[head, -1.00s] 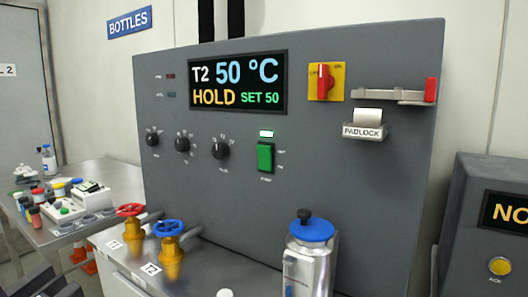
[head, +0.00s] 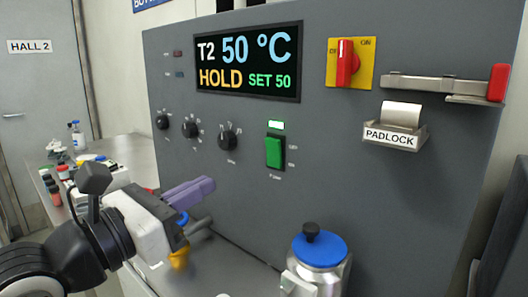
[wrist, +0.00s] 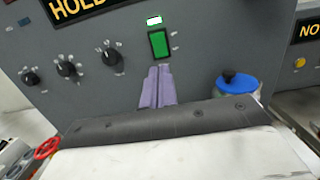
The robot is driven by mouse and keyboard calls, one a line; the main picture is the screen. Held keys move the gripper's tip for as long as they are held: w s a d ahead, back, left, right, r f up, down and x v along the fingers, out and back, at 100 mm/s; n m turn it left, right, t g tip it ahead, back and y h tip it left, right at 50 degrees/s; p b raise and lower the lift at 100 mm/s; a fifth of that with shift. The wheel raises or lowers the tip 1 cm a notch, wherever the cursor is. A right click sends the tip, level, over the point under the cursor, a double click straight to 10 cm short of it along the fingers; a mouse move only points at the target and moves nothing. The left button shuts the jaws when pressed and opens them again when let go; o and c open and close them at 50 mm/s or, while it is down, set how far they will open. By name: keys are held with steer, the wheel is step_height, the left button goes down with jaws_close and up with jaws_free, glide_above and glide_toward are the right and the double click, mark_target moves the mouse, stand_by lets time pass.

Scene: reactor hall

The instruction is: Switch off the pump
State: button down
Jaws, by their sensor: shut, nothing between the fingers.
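The pump switch is a green rocker (head: 274,152) on the grey panel (head: 340,185), with a lit indicator (head: 276,125) above it. Small labels sit beside and under it, too small to read fully. In the wrist view the green rocker (wrist: 159,43) is just beyond my fingertips. My gripper (head: 209,185) has purple fingers, shut and empty. It is left of and below the rocker in the head view, apart from it. In the wrist view the fingers (wrist: 158,70) point up at the rocker.
The display (head: 248,62) reads T2 50 °C, HOLD, SET 50. Black knobs (head: 228,138) are left of the rocker. A red-yellow rotary switch (head: 349,64), a padlock holder (head: 394,133) and a red-ended bar (head: 445,86) are right. A blue-lidded vessel (head: 320,249) stands below.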

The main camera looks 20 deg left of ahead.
mark_target(274, 147)
steer(key=shift+w+d, duration=0.1)
steer(key=p+x, duration=0.3)
steer(key=x, duration=0.9)
steer(key=shift+w+d+r+p, duration=0.15)
steer(key=shift+w+r+p, duration=0.05)
steer(key=shift+w+p, duration=0.2)
steer(key=shift+w+d, duration=0.15)
steer(key=shift+w, duration=0.35)
steer(key=shift+w+r+g+p, duration=0.2)
steer(key=shift+g+p, duration=0.1)
steer(key=shift+p, duration=0.35)
steer(key=shift+d+f, duration=0.1)
steer(key=shift+f, duration=0.05)
steer(key=shift+s, duration=0.1)
